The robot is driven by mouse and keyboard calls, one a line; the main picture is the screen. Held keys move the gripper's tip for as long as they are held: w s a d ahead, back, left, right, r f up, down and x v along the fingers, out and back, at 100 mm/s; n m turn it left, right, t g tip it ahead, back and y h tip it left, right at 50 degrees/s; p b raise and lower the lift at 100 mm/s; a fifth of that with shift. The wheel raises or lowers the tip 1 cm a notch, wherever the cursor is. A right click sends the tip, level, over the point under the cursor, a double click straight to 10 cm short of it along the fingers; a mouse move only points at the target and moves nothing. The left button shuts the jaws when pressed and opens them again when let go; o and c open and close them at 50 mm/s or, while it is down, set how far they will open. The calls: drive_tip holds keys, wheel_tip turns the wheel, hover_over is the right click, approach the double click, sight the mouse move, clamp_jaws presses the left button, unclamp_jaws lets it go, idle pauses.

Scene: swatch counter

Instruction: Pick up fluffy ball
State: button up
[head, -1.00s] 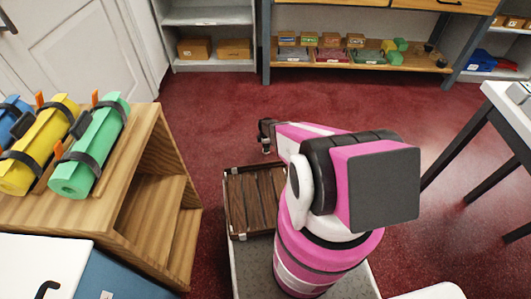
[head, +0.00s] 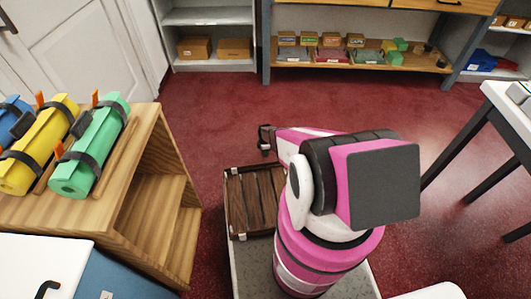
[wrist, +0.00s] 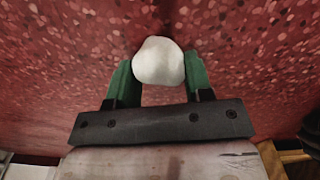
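The fluffy ball (wrist: 159,62) is white, rounded and slightly lumpy. In the wrist view it sits between the green fingertips of my gripper (wrist: 160,78), touching both sides. The fingers are shut on it, with a gap the width of the ball. Red floor shows behind it. In the head view my gripper (head: 266,138) is small and dark at the end of my pink arm, above the floor. The ball cannot be made out there.
A wooden rack (head: 150,185) with blue, yellow and green rolls stands at left. A brown slatted crate (head: 231,205) lies beside my arm. A low shelf (head: 340,66) with small boxes stands at the back. A white table (head: 505,105) is at right. The red floor between is clear.

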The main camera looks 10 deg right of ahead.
drive_tip(key=shift+r, duration=0.45)
wheel_tip(320, 180, up, 4)
drive_tip(key=shift+s+f, duration=0.1)
drive_tip(key=shift+f, duration=0.15)
drive_tip(key=s+a+r, duration=0.5)
drive_tip(key=a+r, duration=0.1)
drive_tip(key=a, duration=0.4)
drive_tip(key=shift+s+r, duration=0.25)
drive_tip(key=shift+r, duration=0.15)
